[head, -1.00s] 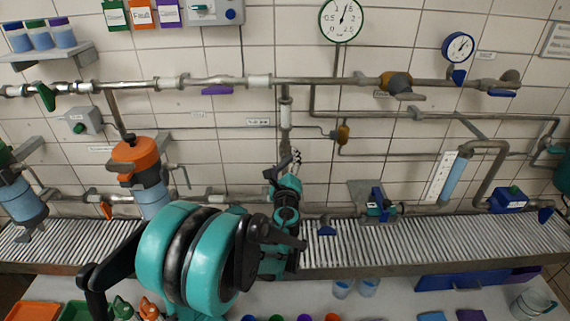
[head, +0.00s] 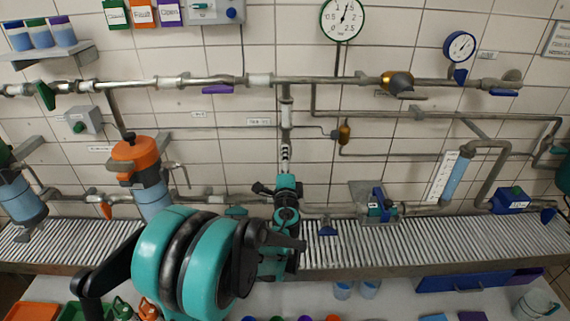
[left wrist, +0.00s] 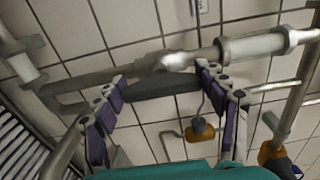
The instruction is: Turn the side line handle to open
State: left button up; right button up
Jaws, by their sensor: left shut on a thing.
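The side line handle (left wrist: 160,86) is a dark grey lever on the upright side pipe (head: 286,114). In the left wrist view it runs roughly along its pipe, between my fingers. My left gripper (left wrist: 162,77) has one purple-padded finger at each end of the lever and is shut on it. In the head view my left gripper (head: 285,156) points up in front of the pipe, below a pale fitting, and hides the handle. My right gripper is not in view.
An orange-brown valve (head: 344,132) sits just right of the upright pipe. A small label (head: 258,122) is on the wall to its left.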

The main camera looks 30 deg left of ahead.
pick_arm(q)
jog(key=shift+n, duration=0.3)
jog(key=o, duration=1.2)
jog(key=shift+c, duration=0.2)
jog(key=v, duration=1.2)
jog(key=shift+a, duration=0.1)
